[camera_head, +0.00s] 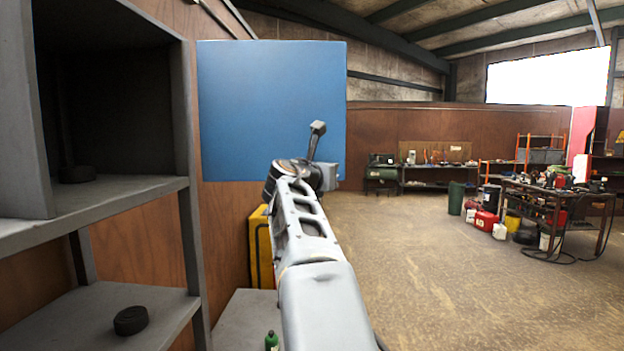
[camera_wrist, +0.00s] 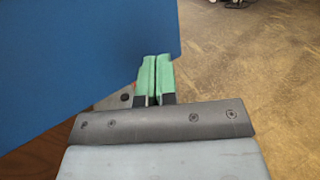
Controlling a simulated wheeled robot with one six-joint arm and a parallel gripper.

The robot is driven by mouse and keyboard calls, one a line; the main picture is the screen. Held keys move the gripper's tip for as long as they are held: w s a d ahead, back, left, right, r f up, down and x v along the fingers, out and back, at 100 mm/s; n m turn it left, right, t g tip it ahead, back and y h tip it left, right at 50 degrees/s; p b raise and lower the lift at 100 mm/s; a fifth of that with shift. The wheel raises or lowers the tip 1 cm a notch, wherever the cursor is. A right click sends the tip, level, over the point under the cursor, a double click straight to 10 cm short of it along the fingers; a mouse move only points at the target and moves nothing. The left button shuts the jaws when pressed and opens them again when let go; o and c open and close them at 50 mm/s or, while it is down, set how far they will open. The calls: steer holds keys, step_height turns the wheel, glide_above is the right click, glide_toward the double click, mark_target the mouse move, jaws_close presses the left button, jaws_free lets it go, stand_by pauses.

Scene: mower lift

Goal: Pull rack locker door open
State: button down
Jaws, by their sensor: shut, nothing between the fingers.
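The blue locker door (camera_head: 270,105) stands swung out beside the right post of the grey rack (camera_head: 189,200), its broad face showing. The upper rack compartment (camera_head: 110,105) to its left is open, with a dark interior. No door handle can be made out for sure. My arm reaches up to the door's lower right part in the head view, and its end hides my fingertips there. In the wrist view my gripper (camera_wrist: 155,78) has its green fingers shut together and empty, by the lower right edge of the blue door (camera_wrist: 80,60). Contact with the door cannot be told.
Black round pieces lie in the upper compartment (camera_head: 76,174) and on the lower shelf (camera_head: 130,320). A yellow case (camera_head: 260,245) stands by the wooden wall below the door. A cluttered workbench (camera_head: 560,195) stands far right. The floor (camera_head: 430,270) between is clear.

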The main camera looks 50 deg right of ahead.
steer(key=s+a+b, duration=0.3)
steer(key=s+a, duration=0.5)
steer(key=s, duration=0.1)
steer(key=w+a+f+m+y, duration=0.2)
steer(key=f+m+y, duration=0.1)
steer(key=f+m, duration=0.3)
steer(key=w+a+f+m+y, duration=0.1)
steer(key=a+f+m+y, duration=0.15)
steer(key=f+m, duration=0.45)
steer(key=w+a+f+m+y, duration=0.2)
steer(key=f+m+y, duration=0.1)
steer(key=f, duration=0.6)
steer(key=s+a+f+m+y, duration=0.3)
steer(key=a+f+y, duration=0.1)
steer(key=a+f, duration=0.6)
steer(key=s+a+f+m+y, duration=0.2)
steer(key=s+a+f+y, duration=0.1)
steer(key=a+f, duration=0.6)
steer(key=shift+a+f+m+g+y+b, duration=0.4)
steer(key=shift+a+y, duration=0.45)
steer(key=shift+a, duration=0.1)
